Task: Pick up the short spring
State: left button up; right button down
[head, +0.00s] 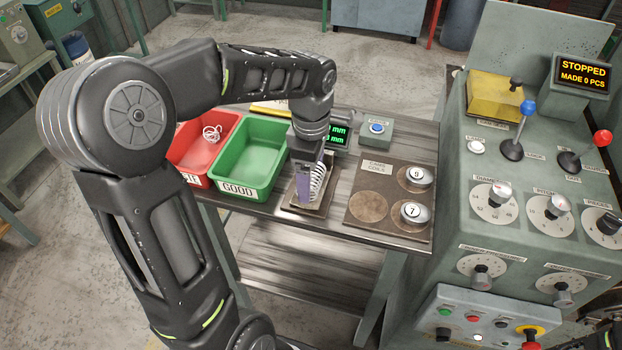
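A pale coil spring (320,182) is at a small brown tray (318,208) near the table's front edge, beside the green bin. My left gripper (308,186) points down over this tray. One lilac finger shows at the left of the spring, close to it or touching it. The other finger is hidden, so I cannot tell whether the gripper is closed on the spring. Another white coil (211,133) lies in the red bin (190,157), partly behind my arm. My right gripper is not in view.
A green bin (238,188) marked GOOD stands left of the tray. A brown board (369,232) with two numbered round weights (416,212) lies to the right. A lit green display (338,136) is behind the gripper. The coiler machine (520,200) with levers and dials fills the right side.

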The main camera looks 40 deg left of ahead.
pick_arm(q)
jog(key=c, duration=1.2)
notch_tip(320, 180, up, 10)
jog(key=shift+r+b, duration=0.1)
jog(key=shift+b, duration=0.25)
